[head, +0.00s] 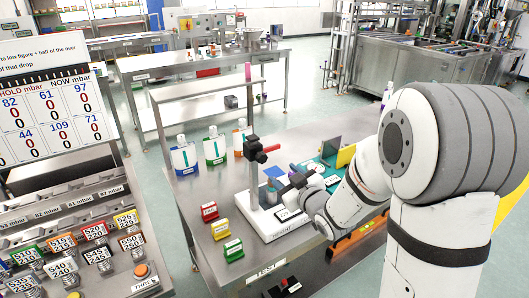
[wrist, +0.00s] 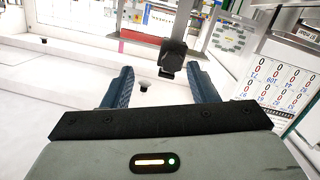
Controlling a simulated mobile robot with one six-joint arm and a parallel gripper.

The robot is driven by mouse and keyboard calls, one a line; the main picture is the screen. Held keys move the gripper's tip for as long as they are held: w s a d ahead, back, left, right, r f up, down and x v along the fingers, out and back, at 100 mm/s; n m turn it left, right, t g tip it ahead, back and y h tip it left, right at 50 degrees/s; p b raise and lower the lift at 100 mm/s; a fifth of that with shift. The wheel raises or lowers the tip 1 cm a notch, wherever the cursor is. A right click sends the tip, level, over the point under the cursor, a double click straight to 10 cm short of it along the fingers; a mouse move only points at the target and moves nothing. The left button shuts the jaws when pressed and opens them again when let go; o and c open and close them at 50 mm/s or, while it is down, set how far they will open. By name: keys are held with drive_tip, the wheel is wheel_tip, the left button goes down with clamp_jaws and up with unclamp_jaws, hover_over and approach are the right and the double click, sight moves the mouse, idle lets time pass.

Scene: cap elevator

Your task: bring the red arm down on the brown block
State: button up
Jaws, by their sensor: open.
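The red arm (head: 271,148) sticks out to the right from a dark clamp high on an upright post. The post stands on a white base plate (head: 284,229) on the steel table. A dark post-like piece (wrist: 172,58) shows beyond the fingertips.
Red, yellow and green label blocks (head: 221,229) stand left of the base. Several labelled bottles (head: 185,156) are behind it. An orange level (head: 355,237) lies at the right, and a display panel (head: 50,115) stands at the left. Bare table shows left of the post.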

sight(263, 160)
drive_tip(key=w+a+p, duration=0.1)
drive_tip(key=w+a, duration=0.1)
drive_tip(key=w+a+y+p, duration=0.1)
drive_tip(key=w+a, duration=0.1)
drive_tip(key=w+a+r+n+y+p, duration=0.1)
drive_tip(key=w+a, duration=0.1)
drive_tip(key=shift+w+a, duration=0.1)
drive_tip(key=shift+a, duration=0.05)
drive_tip(key=shift+c, duration=0.4)
drive_tip(key=c, duration=0.8)
drive_tip(key=shift+f, duration=0.15)
